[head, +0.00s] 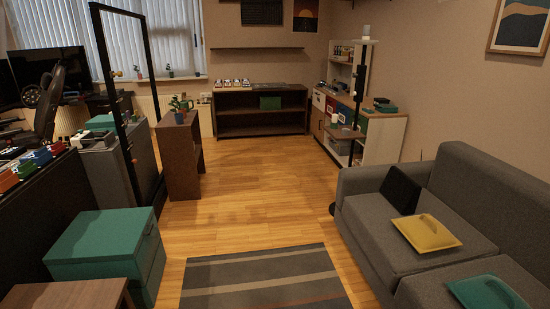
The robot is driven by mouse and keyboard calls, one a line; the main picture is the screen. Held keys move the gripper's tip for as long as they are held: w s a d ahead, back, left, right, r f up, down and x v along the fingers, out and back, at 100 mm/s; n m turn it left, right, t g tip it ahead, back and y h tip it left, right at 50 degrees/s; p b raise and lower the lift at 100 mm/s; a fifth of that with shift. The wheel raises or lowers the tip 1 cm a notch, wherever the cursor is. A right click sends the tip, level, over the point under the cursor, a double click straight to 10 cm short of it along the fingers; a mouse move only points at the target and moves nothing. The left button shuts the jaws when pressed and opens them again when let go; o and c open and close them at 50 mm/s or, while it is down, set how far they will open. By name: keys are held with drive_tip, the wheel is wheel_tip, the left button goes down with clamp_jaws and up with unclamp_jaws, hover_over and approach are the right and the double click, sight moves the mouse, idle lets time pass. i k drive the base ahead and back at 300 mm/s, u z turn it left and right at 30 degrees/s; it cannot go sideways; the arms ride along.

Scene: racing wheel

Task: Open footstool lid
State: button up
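A teal box-shaped piece (107,246), which looks like the footstool, stands on the floor at the lower left of the head view. Its flat teal lid (102,233) lies level on top and looks closed. A small dark spot shows high on its right side, too small to make out. Its left side and back are partly hidden. My gripper is not in view, so its state does not show.
A brown wooden table (65,297) stands just in front of the footstool. A striped rug (262,282) lies to its right, and a grey sofa (440,220) stands at the right. A black upright frame (118,120) stands behind the footstool. The middle wooden floor (245,200) is clear.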

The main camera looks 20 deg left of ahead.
sight(104, 235)
drive_tip(key=u, duration=0.9)
drive_tip(key=i, duration=1.05)
drive_tip(key=u, duration=1.05)
drive_tip(key=i, duration=0.25)
drive_tip(key=u, duration=0.05)
drive_tip(key=k, duration=0.6)
drive_tip(key=z, duration=0.4)
drive_tip(key=i, duration=1.85)
drive_tip(key=u, duration=0.65)
